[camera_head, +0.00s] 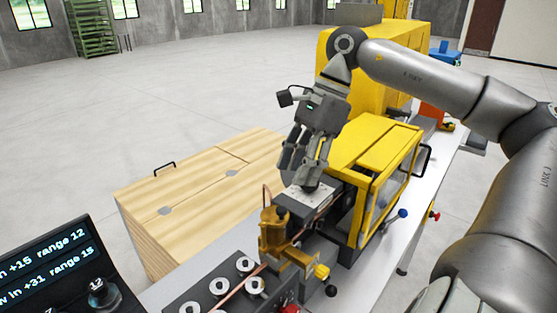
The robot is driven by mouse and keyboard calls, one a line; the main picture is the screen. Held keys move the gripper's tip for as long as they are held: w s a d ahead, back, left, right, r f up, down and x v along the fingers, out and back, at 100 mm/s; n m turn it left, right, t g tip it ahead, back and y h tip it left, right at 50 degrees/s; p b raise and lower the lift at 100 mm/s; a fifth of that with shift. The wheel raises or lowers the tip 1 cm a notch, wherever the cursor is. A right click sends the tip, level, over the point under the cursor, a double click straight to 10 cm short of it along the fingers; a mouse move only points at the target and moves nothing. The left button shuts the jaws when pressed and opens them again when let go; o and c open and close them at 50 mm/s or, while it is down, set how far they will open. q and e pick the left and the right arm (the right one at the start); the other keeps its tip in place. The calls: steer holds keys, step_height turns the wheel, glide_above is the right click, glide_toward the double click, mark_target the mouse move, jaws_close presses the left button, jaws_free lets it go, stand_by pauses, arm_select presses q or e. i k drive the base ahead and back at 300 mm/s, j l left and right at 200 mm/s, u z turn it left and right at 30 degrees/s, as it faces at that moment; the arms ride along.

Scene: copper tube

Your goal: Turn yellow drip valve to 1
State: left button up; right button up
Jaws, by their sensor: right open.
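A small yellow valve knob (322,272) shows on the front of the bench machine, low and right of a golden-yellow fitting (273,235). It looks like the drip valve, but its markings are too small to read. My right gripper (303,170) is open and points down over the machine's grey block (308,200), above and behind the knob and apart from it. Whether its fingertips touch the block, I cannot tell. My left gripper is not in view.
A yellow hinged guard (368,150) stands right of my gripper, with a blue-knobbed lever (402,213) before it. A copper tube (238,291) runs past white rollers (219,286). A wooden cabinet (200,195) stands left. A dark display (55,265) is at lower left.

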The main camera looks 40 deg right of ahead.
mark_target(321, 273)
steer(key=k, duration=1.5)
